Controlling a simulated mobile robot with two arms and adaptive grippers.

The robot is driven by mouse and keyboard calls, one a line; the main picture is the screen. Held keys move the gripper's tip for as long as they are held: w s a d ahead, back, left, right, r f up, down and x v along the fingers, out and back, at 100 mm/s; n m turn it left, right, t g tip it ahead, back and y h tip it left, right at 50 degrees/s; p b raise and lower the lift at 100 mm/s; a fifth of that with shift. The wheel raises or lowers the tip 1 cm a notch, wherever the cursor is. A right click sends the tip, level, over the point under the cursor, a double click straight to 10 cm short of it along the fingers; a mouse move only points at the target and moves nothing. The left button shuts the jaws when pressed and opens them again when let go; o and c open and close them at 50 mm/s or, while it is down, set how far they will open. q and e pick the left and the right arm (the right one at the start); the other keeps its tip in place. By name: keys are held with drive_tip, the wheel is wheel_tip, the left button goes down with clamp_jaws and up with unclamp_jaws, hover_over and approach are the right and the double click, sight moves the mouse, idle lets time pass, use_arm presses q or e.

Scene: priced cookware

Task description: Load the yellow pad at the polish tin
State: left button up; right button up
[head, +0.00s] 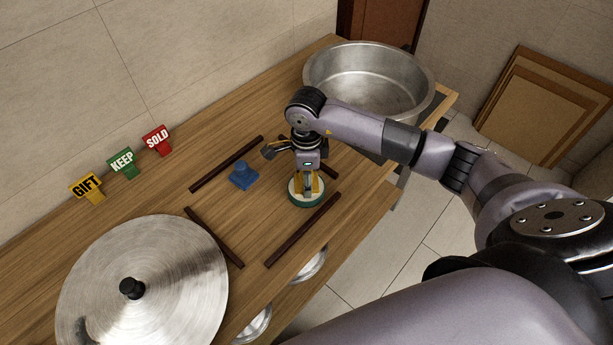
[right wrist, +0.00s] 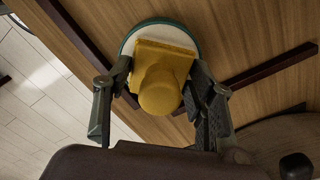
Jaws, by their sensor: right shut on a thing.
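The yellow pad (right wrist: 162,90) has a square base and a round knob. My right gripper (head: 307,182) points down over the polish tin and is shut on the pad, one finger on each side of its knob in the right wrist view. The polish tin (head: 305,199) is round, with a pale top and a teal rim, and stands on the wooden counter. In the right wrist view the pad covers much of the tin's top (right wrist: 130,45); I cannot tell whether they touch. My left gripper is not in view.
A blue pad (head: 243,176) sits left of the tin. Dark strips (head: 226,164) lie around both. A large lid (head: 170,270) is at front left, a steel pot (head: 368,75) at the back. GIFT (head: 86,186), KEEP (head: 123,161) and SOLD (head: 157,139) tags stand along the wall.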

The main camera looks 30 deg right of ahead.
drive_tip(key=shift+s, duration=0.1)
drive_tip(key=shift+r+p, duration=0.55)
drive_tip(key=shift+r, duration=0.2)
drive_tip(key=shift+r+p, duration=1.5)
drive_tip(key=shift+r, duration=1.25)
drive_tip(key=shift+a+r+n, duration=0.15)
drive_tip(key=shift+r+n, duration=0.05)
drive_tip(key=shift+n, duration=0.2)
drive_tip(key=s+a+r+n, duration=0.4)
drive_tip(key=s+r+n, duration=0.6)
drive_tip(key=n, duration=1.2)
drive_tip(key=shift+s+r, duration=0.2)
drive_tip(key=shift+r, duration=0.3)
